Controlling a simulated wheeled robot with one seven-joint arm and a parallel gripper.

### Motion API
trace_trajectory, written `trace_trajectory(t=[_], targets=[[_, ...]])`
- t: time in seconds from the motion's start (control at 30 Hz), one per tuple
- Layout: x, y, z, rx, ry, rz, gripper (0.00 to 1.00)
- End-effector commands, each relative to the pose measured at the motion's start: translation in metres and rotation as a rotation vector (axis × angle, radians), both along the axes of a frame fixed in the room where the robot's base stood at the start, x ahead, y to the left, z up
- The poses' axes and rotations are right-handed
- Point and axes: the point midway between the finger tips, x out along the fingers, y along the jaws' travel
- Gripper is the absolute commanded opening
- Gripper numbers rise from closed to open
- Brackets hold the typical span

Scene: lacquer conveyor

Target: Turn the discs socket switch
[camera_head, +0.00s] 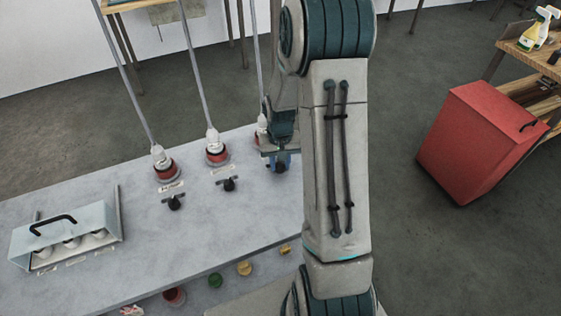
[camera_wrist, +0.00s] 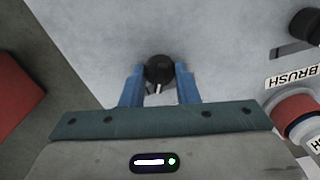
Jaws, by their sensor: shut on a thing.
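A black rotary switch knob (camera_wrist: 158,68) stands on the grey panel, between the two blue fingers of my gripper (camera_wrist: 159,88) in the wrist view. My gripper is shut on this knob. A white mark shows on the knob's near side. Two other black switches, a left one (camera_head: 175,203) and a middle one (camera_head: 229,185), stand free.
Red sockets with white plugs (camera_head: 213,145) and cables rise behind the switches. A BRUSH label (camera_wrist: 291,77) lies right of my gripper. A handled metal box (camera_head: 65,235) is at left. A red cabinet (camera_head: 478,140) stands at right.

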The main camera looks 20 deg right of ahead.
Motion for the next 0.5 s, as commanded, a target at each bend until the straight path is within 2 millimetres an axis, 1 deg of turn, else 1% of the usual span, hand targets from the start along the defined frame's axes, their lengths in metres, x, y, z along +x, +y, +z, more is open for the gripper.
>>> trace_trajectory(t=[0.27,0.5], targets=[[0.0002,-0.0003,-0.0003,0.000,-0.001,0.075,0.05],[0.0002,-0.0003,-0.0007,0.000,-0.001,0.248,0.05]])
